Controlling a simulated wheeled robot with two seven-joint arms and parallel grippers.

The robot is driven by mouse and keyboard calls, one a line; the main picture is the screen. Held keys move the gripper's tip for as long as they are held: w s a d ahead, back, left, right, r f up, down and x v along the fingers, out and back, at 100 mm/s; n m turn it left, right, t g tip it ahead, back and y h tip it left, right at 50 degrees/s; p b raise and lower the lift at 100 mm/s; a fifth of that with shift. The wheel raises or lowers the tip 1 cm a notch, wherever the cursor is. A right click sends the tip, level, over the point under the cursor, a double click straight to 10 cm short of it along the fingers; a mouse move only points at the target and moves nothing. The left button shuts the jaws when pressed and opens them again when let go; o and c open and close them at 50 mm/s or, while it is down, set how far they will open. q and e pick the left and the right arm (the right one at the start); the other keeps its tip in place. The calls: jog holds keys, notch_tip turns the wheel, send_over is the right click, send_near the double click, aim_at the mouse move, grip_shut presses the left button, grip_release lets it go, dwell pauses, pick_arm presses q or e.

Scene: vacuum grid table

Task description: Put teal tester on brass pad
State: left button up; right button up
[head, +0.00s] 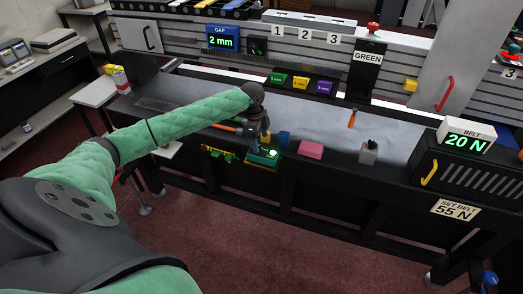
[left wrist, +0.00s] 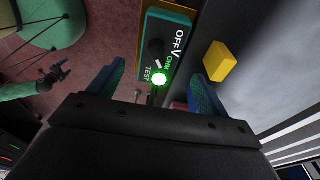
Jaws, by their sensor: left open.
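The teal tester (head: 264,154) sits at the front edge of the long grey table, its green lamp lit. In the left wrist view the tester (left wrist: 167,32) shows a dial with OFF, V, OHM and TEST marks and a glowing green light by TEST. A brass-yellow edge (left wrist: 188,4), apparently the brass pad, shows at its far end; how much lies beneath is hidden. My left gripper (head: 263,139) is above the tester, open, its blue-green fingers (left wrist: 160,88) on either side with visible gaps. A green-sleeved arm with a dark end (left wrist: 52,78), apparently my right, shows small.
A yellow block (left wrist: 219,62) stands close beside the right finger. A blue block (head: 284,138), a pink block (head: 310,149) and a grey block (head: 369,153) are along the table. An orange-handled tool (head: 229,128) lies left of my gripper.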

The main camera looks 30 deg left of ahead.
pick_arm(q)
jog(key=r, duration=0.4)
jog(key=r+b, duration=0.1)
jog(key=shift+s+a+r, duration=0.1)
jog(key=shift+a+r, duration=0.3)
pick_arm(e)
jog(key=r, duration=0.2)
jog(key=w+r, duration=0.1)
jog(key=shift+a+r, duration=0.4)
